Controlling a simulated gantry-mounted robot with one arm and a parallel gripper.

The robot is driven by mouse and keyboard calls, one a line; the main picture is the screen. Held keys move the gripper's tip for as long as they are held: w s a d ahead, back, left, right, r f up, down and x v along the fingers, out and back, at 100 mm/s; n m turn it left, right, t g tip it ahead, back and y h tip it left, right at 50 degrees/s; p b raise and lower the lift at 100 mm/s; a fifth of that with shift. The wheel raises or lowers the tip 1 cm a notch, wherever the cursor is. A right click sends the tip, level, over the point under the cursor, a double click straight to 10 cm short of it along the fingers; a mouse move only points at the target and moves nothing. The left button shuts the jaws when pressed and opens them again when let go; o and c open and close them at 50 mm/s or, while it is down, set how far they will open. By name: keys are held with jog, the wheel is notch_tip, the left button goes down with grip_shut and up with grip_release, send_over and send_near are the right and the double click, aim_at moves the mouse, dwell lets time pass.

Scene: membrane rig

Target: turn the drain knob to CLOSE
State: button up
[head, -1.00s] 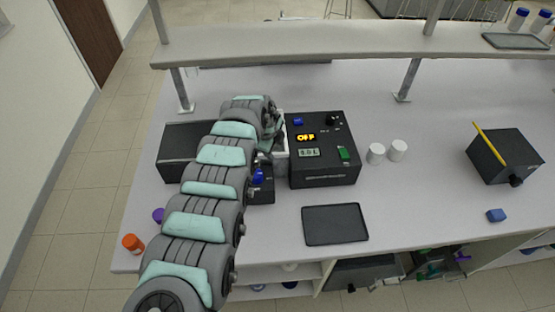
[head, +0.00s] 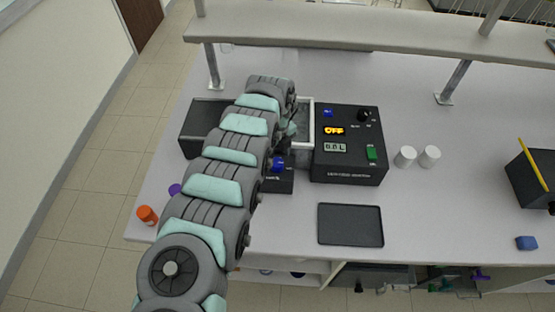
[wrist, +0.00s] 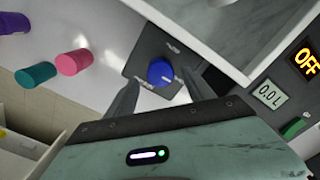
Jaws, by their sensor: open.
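The drain knob (wrist: 160,73) is a round blue knob on a dark plate (wrist: 150,50) with small white labels, too blurred to read. In the head view the blue knob (head: 279,165) shows beside my arm, at the front of the rig. My gripper (wrist: 160,79) is open in the wrist view, with one finger to the left of the knob and one to the right. I cannot tell whether either finger touches it. In the head view my arm mostly hides the gripper.
A white-walled tank (head: 309,125) adjoins the knob plate. To its right stands a black control box (head: 350,165) with an OFF display. A dark tray (head: 350,225) lies in front. Pink (wrist: 74,62) and teal (wrist: 36,76) cylinders lie left in the wrist view.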

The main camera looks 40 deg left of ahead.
aim_at(277, 162)
jog(key=shift+f, duration=1.5)
grip_shut()
